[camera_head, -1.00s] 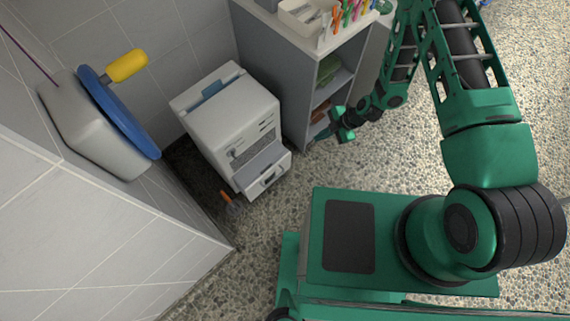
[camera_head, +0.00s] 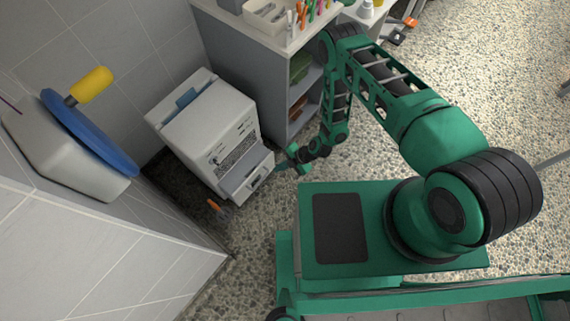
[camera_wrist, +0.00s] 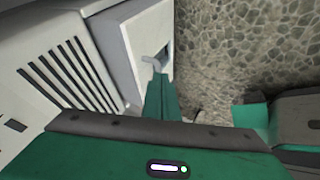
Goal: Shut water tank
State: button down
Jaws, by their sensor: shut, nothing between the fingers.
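A white boxy machine (camera_head: 205,125) stands on the floor against the tiled wall. Its water tank (camera_head: 247,180), a light grey drawer low on its front, sticks out toward the camera. In the wrist view the tank (camera_wrist: 125,45) shows a pale handle in a dark recess. My gripper (camera_head: 284,163) is shut and empty, just right of the tank's front in the head view. In the wrist view its green fingers (camera_wrist: 160,97) point at the tank's front by the handle. I cannot tell whether they touch it.
A grey shelf unit (camera_head: 250,60) with a tray and coloured pegs on top stands behind the machine. A blue round lid with a yellow handle (camera_head: 90,85) is at left. An orange-handled tool (camera_head: 215,207) lies near the machine. Pebbled floor (camera_head: 370,165) is open at right.

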aim_at(262, 168)
jog(key=w+a, duration=0.1)
jog(key=w+a+f, duration=0.1)
jog(key=a, duration=0.1)
jog(key=a+f, duration=0.1)
jog(key=a, duration=0.1)
jog(key=shift+w+f, duration=0.25)
jog(key=shift+w, duration=0.15)
